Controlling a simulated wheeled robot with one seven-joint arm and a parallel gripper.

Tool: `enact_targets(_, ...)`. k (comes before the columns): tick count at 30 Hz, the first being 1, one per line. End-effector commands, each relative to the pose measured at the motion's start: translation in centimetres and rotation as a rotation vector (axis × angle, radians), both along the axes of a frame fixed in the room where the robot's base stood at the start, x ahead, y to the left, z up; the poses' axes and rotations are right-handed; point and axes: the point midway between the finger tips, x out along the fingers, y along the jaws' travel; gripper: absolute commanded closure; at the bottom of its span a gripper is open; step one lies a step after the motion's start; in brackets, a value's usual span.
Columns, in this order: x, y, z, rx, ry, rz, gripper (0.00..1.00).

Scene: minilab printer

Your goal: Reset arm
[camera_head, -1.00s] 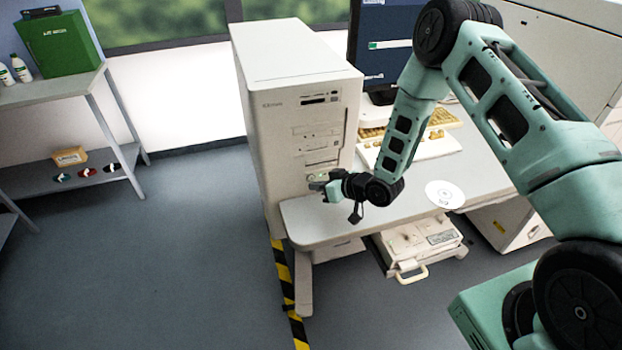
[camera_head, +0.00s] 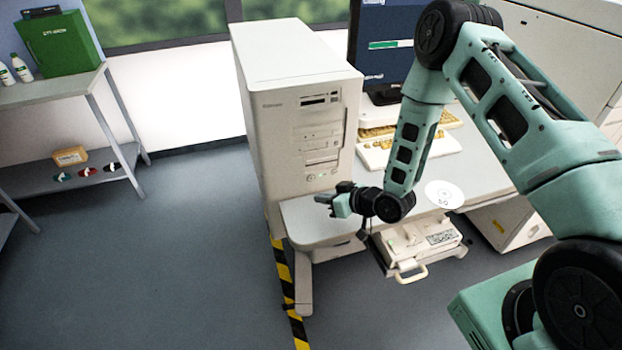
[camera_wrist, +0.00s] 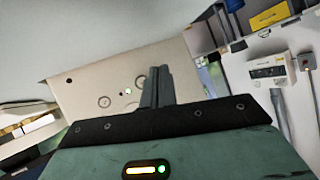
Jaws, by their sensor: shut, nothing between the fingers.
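My gripper (camera_head: 322,199) is shut and empty in the head view, in front of the lower front of a beige computer tower (camera_head: 300,118), a little above the front edge of the desk (camera_head: 312,228). My teal arm reaches in from the right. In the wrist view my shut gripper (camera_wrist: 160,72) points at a pale panel (camera_wrist: 80,88) with round marks and a lit green spot. A small green light also shows on the tower's front in the head view.
On the desk are a monitor (camera_head: 388,50) with a progress bar, a keyboard (camera_head: 375,152) and a disc (camera_head: 444,194). Below is a beige device with a handle (camera_head: 410,272). A shelf (camera_head: 70,90) with a green box (camera_head: 60,44) stands left. The floor between is clear.

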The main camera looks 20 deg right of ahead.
Motion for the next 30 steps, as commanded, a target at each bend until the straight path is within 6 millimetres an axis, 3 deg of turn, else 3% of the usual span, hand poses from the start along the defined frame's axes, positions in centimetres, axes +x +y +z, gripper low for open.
enact_targets(17,0.2,0.4,0.6,-0.017,0.011,0.009,1.00)
enact_targets(23,0.1,3.2,5.1,-0.142,0.102,0.057,1.00)
enact_targets(26,-1.3,4.9,8.1,-0.228,0.176,0.084,1.00)
enact_targets(30,-4.6,6.9,12.4,-0.336,0.283,0.113,1.00)
